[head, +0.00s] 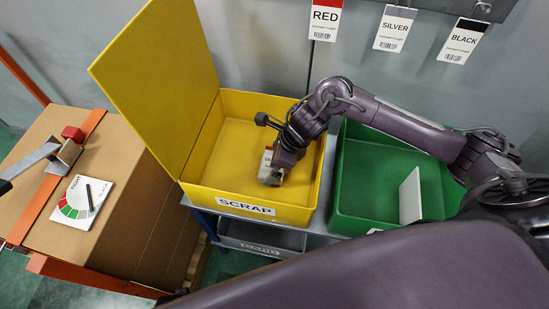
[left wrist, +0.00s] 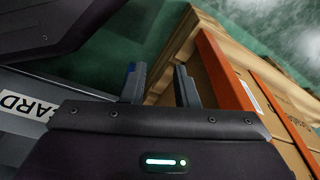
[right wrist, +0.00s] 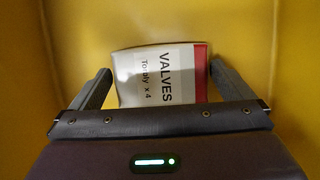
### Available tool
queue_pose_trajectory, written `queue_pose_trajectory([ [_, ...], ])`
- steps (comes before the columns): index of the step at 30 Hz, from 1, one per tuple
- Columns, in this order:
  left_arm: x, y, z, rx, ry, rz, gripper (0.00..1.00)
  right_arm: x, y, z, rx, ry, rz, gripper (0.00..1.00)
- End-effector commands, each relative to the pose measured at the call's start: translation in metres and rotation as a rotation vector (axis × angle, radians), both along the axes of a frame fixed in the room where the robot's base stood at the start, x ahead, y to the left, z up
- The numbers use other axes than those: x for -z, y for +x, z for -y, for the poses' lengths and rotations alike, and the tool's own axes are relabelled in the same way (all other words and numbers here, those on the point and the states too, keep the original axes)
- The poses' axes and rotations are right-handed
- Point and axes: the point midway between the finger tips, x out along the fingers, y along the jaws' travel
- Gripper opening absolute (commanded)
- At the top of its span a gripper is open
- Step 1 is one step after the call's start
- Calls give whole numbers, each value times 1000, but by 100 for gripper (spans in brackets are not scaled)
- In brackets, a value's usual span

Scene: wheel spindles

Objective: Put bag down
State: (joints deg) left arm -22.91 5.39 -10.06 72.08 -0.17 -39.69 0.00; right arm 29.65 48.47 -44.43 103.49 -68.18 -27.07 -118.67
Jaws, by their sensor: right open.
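The bag is a white packet with a red edge, labelled "VALVES" (right wrist: 160,78). In the head view the bag (head: 266,163) is inside the yellow SCRAP bin (head: 247,207), partly hidden by my right gripper (head: 273,176). In the right wrist view the fingers of my right gripper (right wrist: 160,88) are wide apart, one on each side of the bag, with the bag just beyond them. Whether the bag rests on the bin floor is hard to tell. My left gripper (left wrist: 160,84) shows only in its wrist view; its fingers are apart with nothing between them.
The yellow bin's lid (head: 160,75) stands raised at its left. A green bin (head: 357,210) with a white card (head: 411,197) stands to the right. A cardboard box (head: 135,195) with a chart card (head: 80,203) is at the left. Tags hang on the wall behind.

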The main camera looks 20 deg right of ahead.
Motion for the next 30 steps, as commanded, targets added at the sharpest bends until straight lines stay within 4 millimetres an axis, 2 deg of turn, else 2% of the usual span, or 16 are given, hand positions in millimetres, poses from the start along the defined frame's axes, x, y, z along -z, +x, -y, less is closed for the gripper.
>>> queue_pose_trajectory([
  [5,-1,-1,-1,-1,-1,11,27,-20,-2,6,0,0,5,100],
  [9,9,-13,-5,-5,5,-3,27,-47,-9,16,-2,-2,6,100],
  [18,13,-22,-6,-2,4,-5,27,-98,-21,33,-1,-1,3,100],
  [23,16,-26,-7,-1,6,-12,27,-109,-24,37,0,0,2,100],
  [30,15,-19,-7,-1,5,2,27,-111,-25,38,0,1,1,100],
])
